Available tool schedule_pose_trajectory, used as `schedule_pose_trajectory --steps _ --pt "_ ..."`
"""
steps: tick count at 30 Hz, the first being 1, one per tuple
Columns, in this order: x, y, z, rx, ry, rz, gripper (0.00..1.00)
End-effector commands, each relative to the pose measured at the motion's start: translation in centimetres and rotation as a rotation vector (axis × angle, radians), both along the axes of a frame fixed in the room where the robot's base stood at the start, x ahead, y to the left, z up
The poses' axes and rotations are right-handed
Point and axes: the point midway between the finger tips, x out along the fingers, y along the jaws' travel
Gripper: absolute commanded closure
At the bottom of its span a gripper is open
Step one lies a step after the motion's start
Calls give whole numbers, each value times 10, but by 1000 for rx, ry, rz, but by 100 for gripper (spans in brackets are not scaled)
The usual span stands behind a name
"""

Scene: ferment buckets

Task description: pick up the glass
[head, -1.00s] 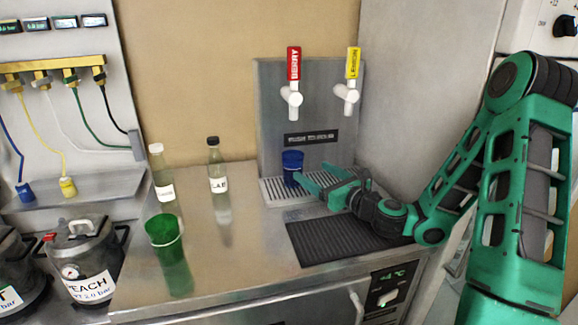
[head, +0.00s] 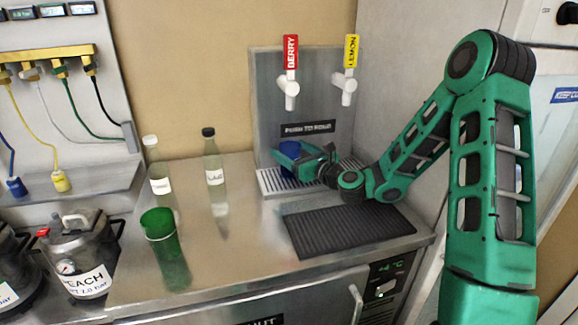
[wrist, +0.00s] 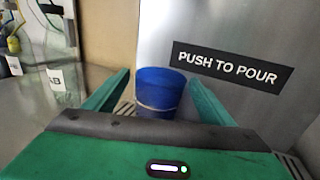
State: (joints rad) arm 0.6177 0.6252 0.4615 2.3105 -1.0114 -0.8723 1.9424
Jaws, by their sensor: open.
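A blue glass (head: 291,157) stands upright on the drip tray (head: 268,186) below the red BERRY tap in the head view. In the wrist view the blue glass (wrist: 158,92) has a pale band and sits between my two open fingers, with a gap on each side. My gripper (head: 287,158) is low over the tray and partly covers the glass in the head view; it also shows in the wrist view (wrist: 158,95). A green glass (head: 161,228) with a pale band stands on the steel counter at the front left.
Two labelled bottles, one with a white cap (head: 158,170) and one with a black cap (head: 213,168), stand left of the tray. The tap panel (head: 318,100) rises behind the blue glass. A black ribbed mat (head: 345,228) lies in front. Kegs (head: 82,255) stand at the left.

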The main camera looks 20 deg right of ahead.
Motion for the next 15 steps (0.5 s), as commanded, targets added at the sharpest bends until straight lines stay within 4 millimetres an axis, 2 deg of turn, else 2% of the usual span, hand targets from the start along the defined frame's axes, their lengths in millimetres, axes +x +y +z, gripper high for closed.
schedule_pose_trajectory --steps 3,11,15 --pt "9 3 0 0 -1 -1 23" --pt "11 4 0 2 1 -1 23" --pt "10 4 0 1 0 -1 57"
